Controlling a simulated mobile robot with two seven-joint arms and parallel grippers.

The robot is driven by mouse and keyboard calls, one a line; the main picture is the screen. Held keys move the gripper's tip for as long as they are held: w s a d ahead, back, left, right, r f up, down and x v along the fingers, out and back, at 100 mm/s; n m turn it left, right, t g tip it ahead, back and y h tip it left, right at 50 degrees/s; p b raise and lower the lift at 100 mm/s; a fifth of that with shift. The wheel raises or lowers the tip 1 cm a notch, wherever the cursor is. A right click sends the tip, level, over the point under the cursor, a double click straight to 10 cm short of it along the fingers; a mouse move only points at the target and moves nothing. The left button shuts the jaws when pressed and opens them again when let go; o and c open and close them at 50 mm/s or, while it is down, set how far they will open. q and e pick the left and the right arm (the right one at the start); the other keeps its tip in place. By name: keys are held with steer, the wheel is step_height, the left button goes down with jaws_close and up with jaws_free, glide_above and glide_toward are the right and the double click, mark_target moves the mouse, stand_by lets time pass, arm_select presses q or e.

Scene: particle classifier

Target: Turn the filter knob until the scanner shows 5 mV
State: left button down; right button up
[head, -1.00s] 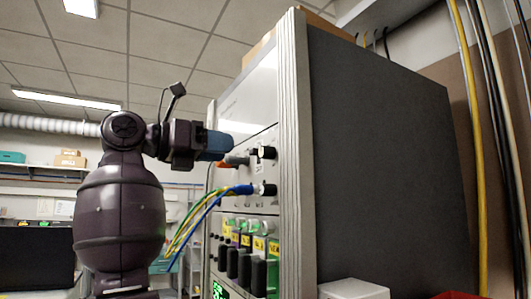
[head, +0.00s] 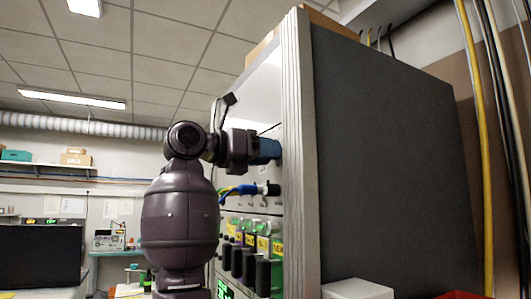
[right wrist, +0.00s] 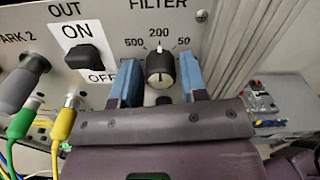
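The black filter knob (right wrist: 160,68) is on the grey panel under the word FILTER in the right wrist view, with a white pointer toward the 200 mark. My right gripper (right wrist: 161,76) has its two blue fingers on either side of the knob, with a small gap showing on each side. In the head view the right gripper (head: 266,149) is at the cabinet front and hides the knob. A green lit display (head: 224,290) low on the cabinet is mostly cut off and I cannot read it. My left gripper is not in view.
A black ON/OFF switch (right wrist: 84,58) and grey, green and yellow cable plugs are left of the gripper. The tall cabinet (head: 390,150) has several black knobs below. A white box (head: 357,289) stands at its side.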

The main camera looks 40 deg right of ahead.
steer(key=c, duration=0.6)
steer(key=shift+c, duration=0.2)
steer(key=shift+m, duration=0.4)
steer(key=m+b, duration=0.1)
steer(key=m, duration=0.3)
steer(key=shift+m+b, duration=0.35)
steer(key=shift+m, duration=1.65)
steer(key=shift+r, duration=0.1)
steer(key=o, duration=0.6)
steer(key=shift+o, duration=0.2)
